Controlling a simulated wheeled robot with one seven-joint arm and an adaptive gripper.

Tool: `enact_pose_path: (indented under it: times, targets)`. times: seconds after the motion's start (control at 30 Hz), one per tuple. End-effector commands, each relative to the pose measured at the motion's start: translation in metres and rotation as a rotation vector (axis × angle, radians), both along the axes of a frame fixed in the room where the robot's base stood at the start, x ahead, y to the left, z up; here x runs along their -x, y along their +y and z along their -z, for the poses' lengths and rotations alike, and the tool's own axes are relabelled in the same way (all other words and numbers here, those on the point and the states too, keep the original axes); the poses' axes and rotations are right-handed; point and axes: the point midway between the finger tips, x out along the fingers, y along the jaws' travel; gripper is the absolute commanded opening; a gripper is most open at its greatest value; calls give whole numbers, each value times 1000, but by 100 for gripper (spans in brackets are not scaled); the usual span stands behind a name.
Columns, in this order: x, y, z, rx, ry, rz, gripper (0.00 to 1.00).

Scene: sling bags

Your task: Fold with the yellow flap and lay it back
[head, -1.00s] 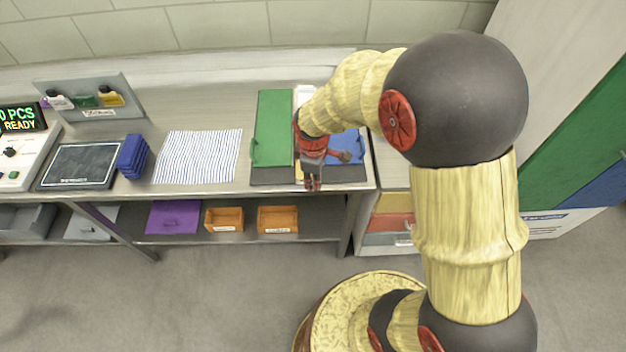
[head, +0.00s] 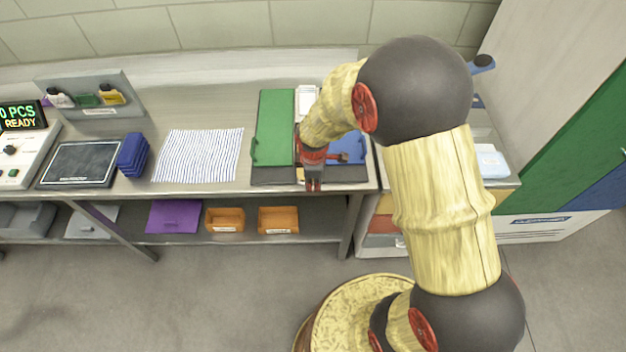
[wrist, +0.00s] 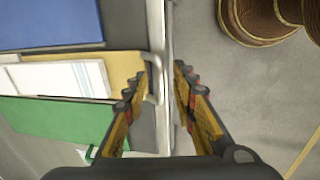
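The yellow flap (wrist: 122,66) lies flat between the blue flap (wrist: 45,22) and the green flap (wrist: 70,119) in the wrist view. A white striped item (wrist: 60,78) lies over part of it. A pale bar-like handle (wrist: 156,70) shows at the yellow flap's end. My gripper (wrist: 160,76) is open, its fingers apart on either side of the handle and the bench edge; I cannot tell whether they touch it. In the head view my gripper (head: 313,184) is at the bench's front edge, and my arm hides most of the yellow flap.
The green flap (head: 273,115) and blue flap (head: 350,147) lie beside my gripper. A striped sheet (head: 198,156), blue stack (head: 132,155) and dark panel (head: 80,164) are to the left. Orange bins (head: 277,219) sit on the lower shelf. Open floor (head: 220,290) lies in front.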

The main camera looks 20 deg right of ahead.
Motion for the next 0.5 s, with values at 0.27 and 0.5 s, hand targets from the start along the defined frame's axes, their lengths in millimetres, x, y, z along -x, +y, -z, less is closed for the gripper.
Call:
enact_pose_path:
  times: [0.27, 0.5]
  targets:
    - [0, 0, 1, 0, 0, 1, 25]
    - [0, 0, 1, 0, 1, 1, 12]
